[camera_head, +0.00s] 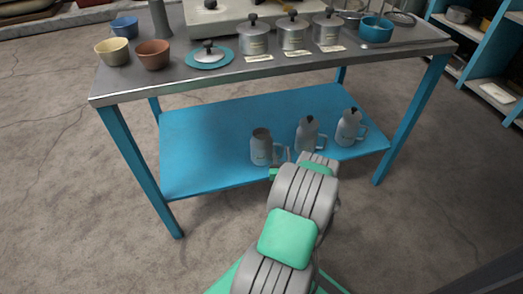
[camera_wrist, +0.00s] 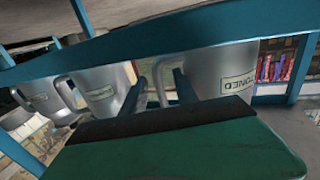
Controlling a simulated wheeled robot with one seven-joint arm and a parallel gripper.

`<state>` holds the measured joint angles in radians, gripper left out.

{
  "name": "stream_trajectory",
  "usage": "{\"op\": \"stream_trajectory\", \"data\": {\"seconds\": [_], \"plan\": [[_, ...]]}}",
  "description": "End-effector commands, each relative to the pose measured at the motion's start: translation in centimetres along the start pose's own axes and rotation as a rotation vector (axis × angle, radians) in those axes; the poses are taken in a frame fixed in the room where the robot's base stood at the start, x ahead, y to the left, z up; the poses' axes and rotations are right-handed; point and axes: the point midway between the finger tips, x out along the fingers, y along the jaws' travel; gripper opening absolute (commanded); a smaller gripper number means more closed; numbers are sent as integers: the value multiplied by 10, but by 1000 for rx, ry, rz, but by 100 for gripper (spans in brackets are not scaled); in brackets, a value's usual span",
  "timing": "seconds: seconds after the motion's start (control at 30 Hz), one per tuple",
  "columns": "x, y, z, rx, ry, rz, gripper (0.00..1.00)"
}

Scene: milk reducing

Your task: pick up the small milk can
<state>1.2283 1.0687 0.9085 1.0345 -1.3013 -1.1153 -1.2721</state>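Three grey metal milk cans stand on the blue lower shelf: a left can (camera_head: 261,149), a middle can (camera_head: 306,134) and a right can (camera_head: 348,127). Which one is the small can is not clear. My gripper (camera_head: 286,164) is at the left can's handle side, partly hidden by my arm. The wrist view appears upside down; a labelled can (camera_wrist: 218,72) fills its right part. Its handle (camera_wrist: 163,72) shows between the two spread dark fingers of my gripper (camera_wrist: 160,95). The fingers look apart, with no clear contact on the handle.
The lower shelf (camera_head: 205,135) lies beneath a metal tabletop (camera_head: 130,83) with blue legs. Lidded pots (camera_head: 254,40), bowls (camera_head: 153,54) and a teal plate (camera_head: 195,61) stand on top. A blue rack (camera_head: 480,60) is at the right. The shelf's left part is clear.

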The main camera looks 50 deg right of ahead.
Motion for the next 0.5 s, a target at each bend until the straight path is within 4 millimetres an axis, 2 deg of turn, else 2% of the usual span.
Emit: {"op": "stream_trajectory", "data": {"seconds": [0.1,0.2,0.4,0.5], "plan": [[20,0,2,-2,2,-1,36],[28,0,2,-2,0,1,36],[29,2,1,1,-1,3,36],[28,2,1,0,0,4,28]]}}
